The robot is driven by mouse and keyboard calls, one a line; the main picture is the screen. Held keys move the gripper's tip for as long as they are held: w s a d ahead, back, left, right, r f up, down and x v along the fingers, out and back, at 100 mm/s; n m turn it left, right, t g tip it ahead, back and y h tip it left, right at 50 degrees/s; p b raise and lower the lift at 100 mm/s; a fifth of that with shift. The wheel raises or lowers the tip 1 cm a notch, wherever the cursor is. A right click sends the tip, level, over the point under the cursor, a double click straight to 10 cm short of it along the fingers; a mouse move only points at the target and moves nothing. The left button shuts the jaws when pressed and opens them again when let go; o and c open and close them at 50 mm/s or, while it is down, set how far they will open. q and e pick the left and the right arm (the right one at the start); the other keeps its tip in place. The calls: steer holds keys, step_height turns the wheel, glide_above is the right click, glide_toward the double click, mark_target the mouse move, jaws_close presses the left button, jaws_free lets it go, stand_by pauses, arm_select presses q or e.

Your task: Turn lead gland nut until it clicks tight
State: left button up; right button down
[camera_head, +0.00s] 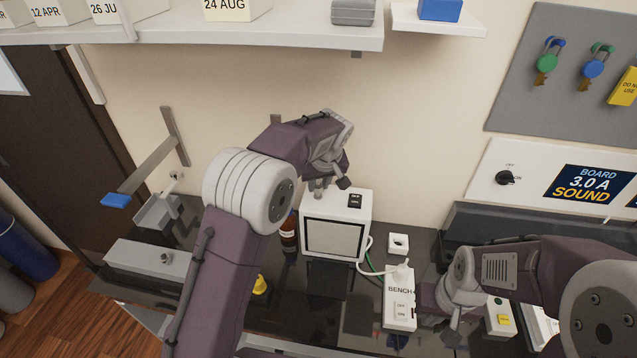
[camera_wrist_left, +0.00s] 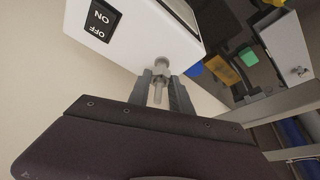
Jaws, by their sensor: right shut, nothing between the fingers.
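The white box (camera_head: 338,225) with a grey front panel and a dark ON/OFF switch stands on the dark bench by the wall. In the left wrist view, a pale lead gland nut (camera_wrist_left: 161,70) sticks out of the white box (camera_wrist_left: 140,45), with a short stub below it. My left gripper (camera_head: 330,188) reaches the box's top left; its two fingers (camera_wrist_left: 162,80) stand on either side of the nut and appear closed on it. In the head view the nut is mostly hidden by the gripper. My right gripper (camera_head: 453,335) is shut and empty, low over the bench at right.
A brown bottle (camera_head: 289,235) stands just left of the box. A power strip marked BENCH (camera_head: 399,302) with a plugged lead lies to the right, beside a small white block (camera_head: 398,243). A shelf (camera_head: 200,30) runs above.

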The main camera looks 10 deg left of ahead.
arm_select(q)
jaws_close()
